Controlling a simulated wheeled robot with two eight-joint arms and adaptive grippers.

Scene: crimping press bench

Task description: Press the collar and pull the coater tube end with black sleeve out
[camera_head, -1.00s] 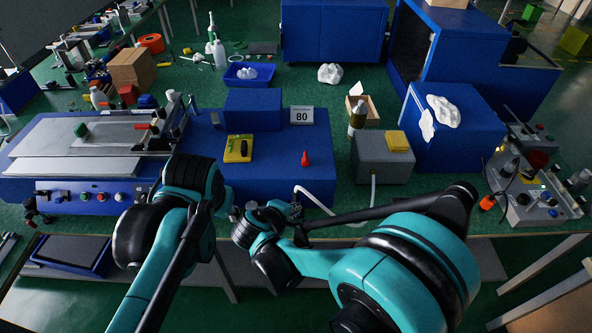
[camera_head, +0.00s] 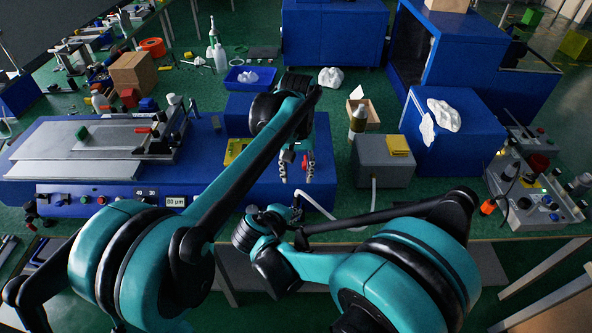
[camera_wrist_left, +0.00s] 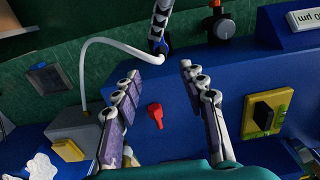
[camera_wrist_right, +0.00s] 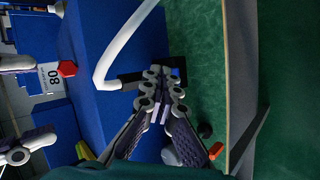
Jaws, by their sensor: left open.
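The white coater tube (camera_head: 322,207) runs to the front of the blue coater; it also shows in the right wrist view (camera_wrist_right: 123,45) and left wrist view (camera_wrist_left: 100,42). Its end carries a black sleeve (camera_wrist_right: 130,80), with a blue collar (camera_wrist_right: 176,72) beside it. My right gripper (camera_head: 296,205) is at this end; in the right wrist view its fingertips (camera_wrist_right: 162,84) are close together over the sleeve, partly hiding the fitting. My left gripper (camera_head: 296,170) is open and empty above the coater's top, fingers pointing toward the tube end (camera_wrist_left: 158,75).
The bench's front edge is close to my right gripper.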

